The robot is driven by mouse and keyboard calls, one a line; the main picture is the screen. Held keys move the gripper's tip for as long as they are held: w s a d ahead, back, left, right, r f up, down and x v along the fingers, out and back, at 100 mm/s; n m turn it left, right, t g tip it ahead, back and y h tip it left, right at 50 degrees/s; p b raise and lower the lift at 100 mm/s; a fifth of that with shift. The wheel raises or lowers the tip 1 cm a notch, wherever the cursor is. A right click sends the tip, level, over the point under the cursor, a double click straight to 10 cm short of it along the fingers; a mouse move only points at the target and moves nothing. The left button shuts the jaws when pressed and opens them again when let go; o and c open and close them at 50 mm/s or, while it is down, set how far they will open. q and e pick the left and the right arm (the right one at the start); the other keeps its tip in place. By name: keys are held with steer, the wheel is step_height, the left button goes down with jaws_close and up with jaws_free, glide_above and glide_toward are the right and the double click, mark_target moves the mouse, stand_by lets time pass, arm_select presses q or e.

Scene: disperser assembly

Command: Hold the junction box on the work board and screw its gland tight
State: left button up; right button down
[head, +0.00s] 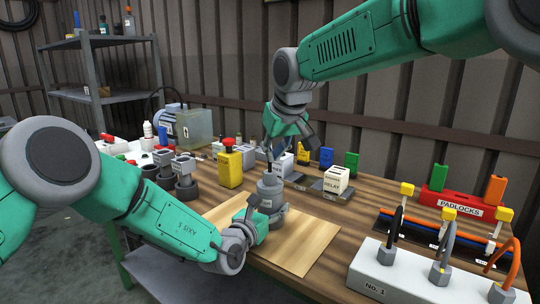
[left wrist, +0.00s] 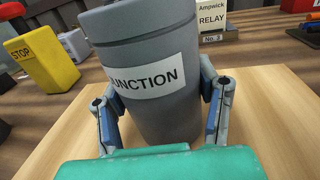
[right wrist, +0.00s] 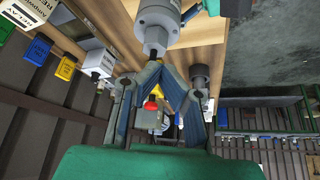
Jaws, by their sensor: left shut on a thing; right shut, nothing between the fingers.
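The junction box (left wrist: 150,95) is a grey cylinder with a white label, upright on the pale wooden work board (head: 305,248). It stands near the middle of the head view (head: 270,187). My left gripper (head: 260,213) is shut around its sides, with one finger on each side in the left wrist view. My right gripper (right wrist: 163,72) is shut and empty, its fingertips together just off the small grey gland (right wrist: 154,43) on top of the box. Whether they touch the gland is unclear. In the head view the gland is hard to make out beside the fingers.
A yellow stop-button box (head: 231,167) stands left of the board. A relay block (head: 337,179) is behind it to the right. The board's front is clear.

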arm_select(q)
steer(key=shift+a, duration=0.1)
steer(key=o, duration=1.7)
steer(key=shift+s, duration=0.1)
